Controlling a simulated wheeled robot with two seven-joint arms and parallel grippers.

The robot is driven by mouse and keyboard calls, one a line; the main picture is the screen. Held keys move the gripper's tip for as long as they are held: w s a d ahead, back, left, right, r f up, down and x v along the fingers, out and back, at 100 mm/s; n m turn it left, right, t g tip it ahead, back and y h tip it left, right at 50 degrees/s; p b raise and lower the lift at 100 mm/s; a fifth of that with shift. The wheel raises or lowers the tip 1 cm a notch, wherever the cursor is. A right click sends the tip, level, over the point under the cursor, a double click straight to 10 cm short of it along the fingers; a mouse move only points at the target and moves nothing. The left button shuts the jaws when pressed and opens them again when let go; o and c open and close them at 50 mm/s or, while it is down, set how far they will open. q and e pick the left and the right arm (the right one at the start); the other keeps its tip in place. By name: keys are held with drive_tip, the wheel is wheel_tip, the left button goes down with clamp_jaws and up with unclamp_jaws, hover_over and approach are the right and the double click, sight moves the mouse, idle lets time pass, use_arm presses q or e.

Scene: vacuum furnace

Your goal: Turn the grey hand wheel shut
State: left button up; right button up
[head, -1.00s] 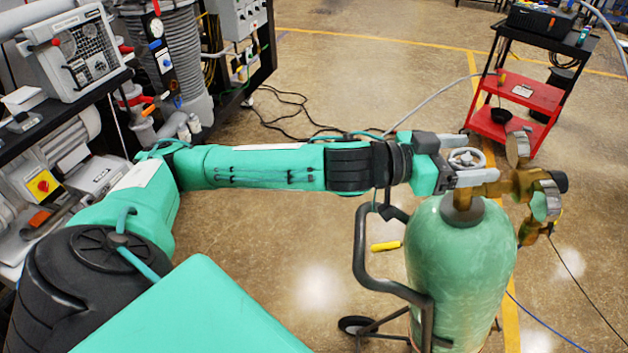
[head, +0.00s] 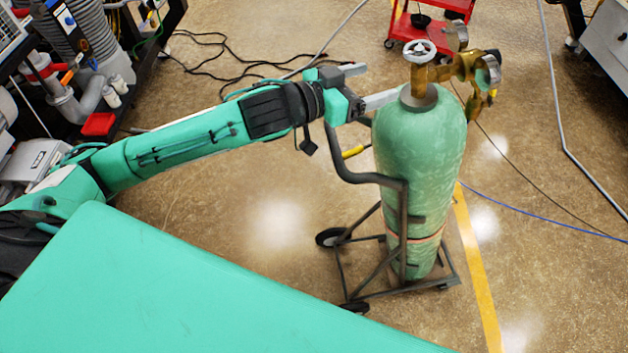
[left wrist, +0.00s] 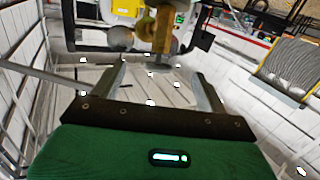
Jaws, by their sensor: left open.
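The grey hand wheel (head: 420,50) sits on top of the brass valve (head: 419,80) of a green gas cylinder (head: 418,150). My left gripper (head: 382,84) is open and empty. Its two fingers point right toward the valve, left of the wheel and a little lower, apart from it. In the left wrist view the open fingers (left wrist: 161,75) point toward the brass valve body (left wrist: 160,30), which shows beyond and between them. I cannot clearly make out the wheel there. My right gripper is not in view.
Round gauges (head: 487,71) and a regulator stick out right of the valve. The cylinder stands upright on a dark wheeled cart (head: 345,170) with a bent handle below my gripper. A red trolley (head: 428,22) stands behind. Cables lie on the floor.

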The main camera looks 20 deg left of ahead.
use_arm(q)
drive_tip(key=s+a+f+n+g+y, duration=0.1)
drive_tip(key=s+a+f+y, duration=0.1)
drive_tip(key=f, duration=0.4)
drive_tip(key=s+a+f+n+g+y, duration=0.1)
drive_tip(key=s+f+y, duration=0.2)
drive_tip(key=s+f, duration=0.2)
drive_tip(key=s+a+f+n+g+y, duration=0.1)
drive_tip(key=s+f, duration=0.3)
drive_tip(key=f, duration=0.4)
drive_tip(key=shift+s+a+n+y, duration=0.2)
drive_tip(key=shift+a+n+y, duration=0.4)
drive_tip(key=shift+a+y, duration=0.25)
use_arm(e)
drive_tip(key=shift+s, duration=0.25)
use_arm(q)
drive_tip(key=shift+f, duration=0.1)
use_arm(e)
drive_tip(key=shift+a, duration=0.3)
